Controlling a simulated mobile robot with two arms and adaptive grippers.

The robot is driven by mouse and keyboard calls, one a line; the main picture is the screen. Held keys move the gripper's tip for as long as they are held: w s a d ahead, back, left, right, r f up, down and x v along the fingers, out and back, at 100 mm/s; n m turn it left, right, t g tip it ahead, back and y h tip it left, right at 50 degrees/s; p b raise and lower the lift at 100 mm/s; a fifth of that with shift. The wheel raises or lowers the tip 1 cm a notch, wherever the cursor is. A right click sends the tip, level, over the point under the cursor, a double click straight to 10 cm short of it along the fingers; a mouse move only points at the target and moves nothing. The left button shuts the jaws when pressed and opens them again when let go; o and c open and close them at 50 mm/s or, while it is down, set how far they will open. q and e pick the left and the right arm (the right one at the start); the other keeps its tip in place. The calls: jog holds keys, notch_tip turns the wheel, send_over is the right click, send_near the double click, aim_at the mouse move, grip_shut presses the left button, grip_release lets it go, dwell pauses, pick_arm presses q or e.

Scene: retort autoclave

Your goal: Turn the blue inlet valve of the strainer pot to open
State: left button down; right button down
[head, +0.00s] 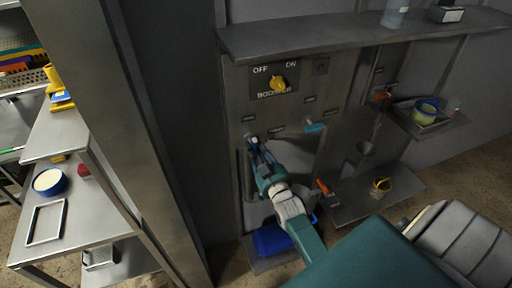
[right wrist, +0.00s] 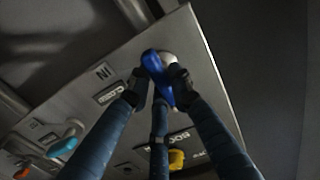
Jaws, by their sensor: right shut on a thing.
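The blue inlet valve handle (right wrist: 157,76) sits on the grey metal panel, beside plates lettered IN and CLOSED in the right wrist view. In the head view the handle (head: 254,146) is small and partly covered by my gripper. My right gripper (right wrist: 155,92) is shut on the handle, with dark fingertips on both sides of it. In the head view the right gripper (head: 262,160) reaches up to the left part of the panel. I cannot make out the strainer pot itself. My left gripper is not in view.
A yellow BOOSTER knob (head: 278,84) is above the valve. A light blue handle (head: 315,127) is to its right. Red-orange handles (head: 322,187) sit lower and further right. A shelf (head: 350,35) overhangs the panel. A blue bin (head: 271,238) stands below. A post and side table (head: 107,196) are left.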

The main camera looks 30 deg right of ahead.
jog(key=shift+n, duration=0.3)
dwell(0.4)
jog(key=c, duration=1.5)
grip_release()
jog(key=shift+c, duration=0.2)
jog(key=v, duration=1.2)
jog(key=shift+f, duration=0.1)
